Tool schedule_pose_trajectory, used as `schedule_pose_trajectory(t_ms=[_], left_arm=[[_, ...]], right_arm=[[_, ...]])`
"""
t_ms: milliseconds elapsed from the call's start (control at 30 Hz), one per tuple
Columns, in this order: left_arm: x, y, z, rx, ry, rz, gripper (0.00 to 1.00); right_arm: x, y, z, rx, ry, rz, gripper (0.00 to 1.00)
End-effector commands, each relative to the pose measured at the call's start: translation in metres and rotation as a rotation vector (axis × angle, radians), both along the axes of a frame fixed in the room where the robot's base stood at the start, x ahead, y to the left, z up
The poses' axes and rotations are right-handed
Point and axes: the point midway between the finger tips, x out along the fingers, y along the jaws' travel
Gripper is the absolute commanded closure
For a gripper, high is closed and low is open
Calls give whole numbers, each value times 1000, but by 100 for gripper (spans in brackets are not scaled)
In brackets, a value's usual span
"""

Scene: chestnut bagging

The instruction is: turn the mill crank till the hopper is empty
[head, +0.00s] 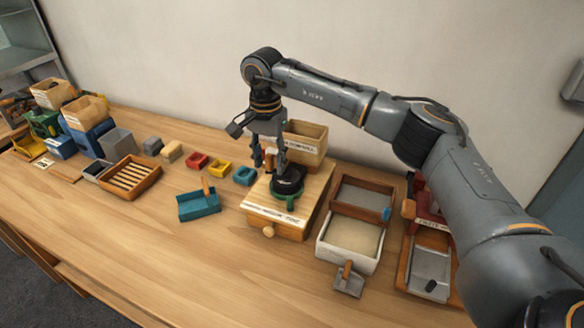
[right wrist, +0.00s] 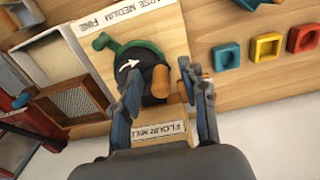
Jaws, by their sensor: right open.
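The wooden mill (head: 310,190) stands mid-table, with a green ring (head: 284,203) and a black disc (head: 291,182) on top. An open-topped wooden box (head: 307,131), apparently the hopper, stands at its back; I cannot tell what is inside. In the right wrist view the disc (right wrist: 150,92) bears a white arrow, and the brown crank knob (right wrist: 160,79) stands up beside it. My right gripper (head: 270,163) is open over the mill, pointing down. In the right wrist view its fingers (right wrist: 161,80) lie on either side of the knob, apart from it. My left gripper is out of view.
A sieve tray (head: 361,199) and a pale bin (head: 352,238) stand right of the mill, with a small scoop (head: 348,280) in front. A teal tray (head: 199,205) and small coloured cups (head: 220,168) lie left. The front table is clear.

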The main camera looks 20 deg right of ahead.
Motion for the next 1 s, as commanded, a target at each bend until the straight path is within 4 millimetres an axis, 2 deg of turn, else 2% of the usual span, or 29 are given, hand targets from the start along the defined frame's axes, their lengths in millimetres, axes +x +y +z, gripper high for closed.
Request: schedule_pose_trajectory(t_ms=[633, 967, 1000], left_arm=[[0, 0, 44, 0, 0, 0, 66], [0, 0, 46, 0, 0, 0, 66], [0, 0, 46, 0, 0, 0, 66]], right_arm=[[0, 0, 67, 1, -1, 0, 57], [0, 0, 72, 0, 0, 0, 57], [0, 0, 72, 0, 0, 0, 65]])
